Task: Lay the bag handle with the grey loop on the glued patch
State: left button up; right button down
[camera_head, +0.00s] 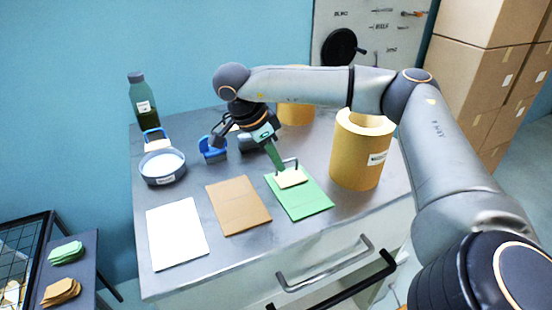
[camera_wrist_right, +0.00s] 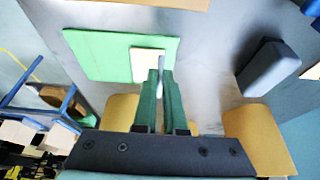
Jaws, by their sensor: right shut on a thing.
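The bag handle is a cream patch (camera_head: 291,178) with a grey loop (camera_head: 290,163) standing up from it. It is on or just above the upper part of the green bag (camera_head: 312,205); I cannot tell if it touches. My right gripper (camera_head: 278,168) is shut on the grey loop, its green fingers pointing down. In the right wrist view the fingers (camera_wrist_right: 158,75) close on the loop, with the cream patch (camera_wrist_right: 146,63) over one edge of the green bag (camera_wrist_right: 110,52). No separate glued patch shows; it may be hidden under the cream piece. My left gripper is out of view.
A brown bag (camera_head: 238,204) and a white bag (camera_head: 177,232) lie to the left. A yellow kraft roll (camera_head: 356,155) stands close on the right, another (camera_head: 295,113) behind. A round dish (camera_head: 162,168), a blue holder (camera_head: 212,150) and a bottle (camera_head: 143,100) are at the back left.

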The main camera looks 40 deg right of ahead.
jog(key=shift+f, duration=0.2)
jog(key=c, duration=1)
grip_release()
jog(key=shift+r, duration=0.15)
jog(key=shift+r, duration=0.2)
jog(key=p+v, duration=0.1)
jog(key=v, duration=1)
jog(key=shift+a+r, duration=0.2)
jog(key=shift+r, duration=0.15)
